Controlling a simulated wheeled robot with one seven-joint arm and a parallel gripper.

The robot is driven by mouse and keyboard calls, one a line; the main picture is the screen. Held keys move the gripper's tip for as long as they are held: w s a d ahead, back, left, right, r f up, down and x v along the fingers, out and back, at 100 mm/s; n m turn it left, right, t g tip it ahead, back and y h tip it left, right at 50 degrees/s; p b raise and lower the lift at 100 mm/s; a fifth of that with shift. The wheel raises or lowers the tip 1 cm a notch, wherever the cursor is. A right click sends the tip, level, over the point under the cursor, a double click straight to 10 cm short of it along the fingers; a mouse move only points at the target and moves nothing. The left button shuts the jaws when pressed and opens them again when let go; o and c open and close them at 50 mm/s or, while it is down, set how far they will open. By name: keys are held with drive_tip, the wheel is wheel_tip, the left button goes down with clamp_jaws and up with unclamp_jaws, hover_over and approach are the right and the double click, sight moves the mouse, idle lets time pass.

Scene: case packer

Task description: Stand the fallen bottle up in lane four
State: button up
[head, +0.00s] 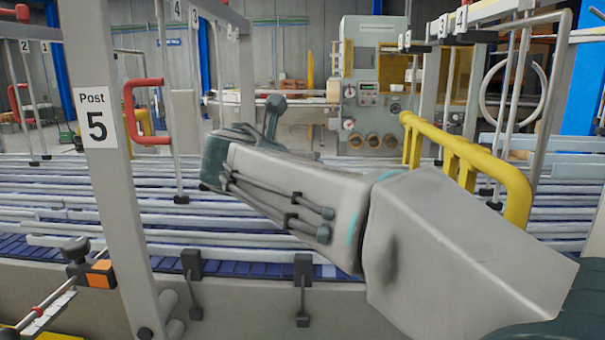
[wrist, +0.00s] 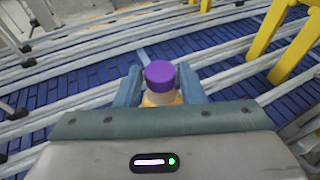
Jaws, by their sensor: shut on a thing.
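A bottle with a purple cap (wrist: 160,74) and an orange-yellow body shows in the wrist view. My gripper (wrist: 161,90) is shut on it, with one blue-grey finger on each side. The cap points up toward the camera, and the gripper's body hides the lower part of the bottle. I cannot tell whether its base touches the belt. Blue conveyor lanes (wrist: 105,68) with pale rails between them run behind the bottle. In the head view my arm reaches over the lanes (head: 65,245), and the gripper and bottle are hidden behind it.
A grey post marked Post 5 (head: 97,120) stands at the left, with a red handle (head: 130,112) beside it. A yellow guard rail (head: 465,160) stands right of my arm. A machine cabinet (head: 370,90) is behind the lanes. Thin upright rods stand among the lanes.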

drive_tip(key=shift+f, duration=0.75)
drive_tip(key=shift+f, duration=0.2)
drive_tip(key=o, duration=1.1)
drive_tip(key=shift+s+a+r, duration=0.15)
drive_tip(key=shift+s+r, duration=0.05)
drive_tip(key=shift+r, duration=0.05)
drive_tip(key=b+v, duration=0.1)
drive_tip(key=v, duration=1)
drive_tip(key=shift+s+a+r, duration=0.1)
drive_tip(key=shift+s, duration=0.1)
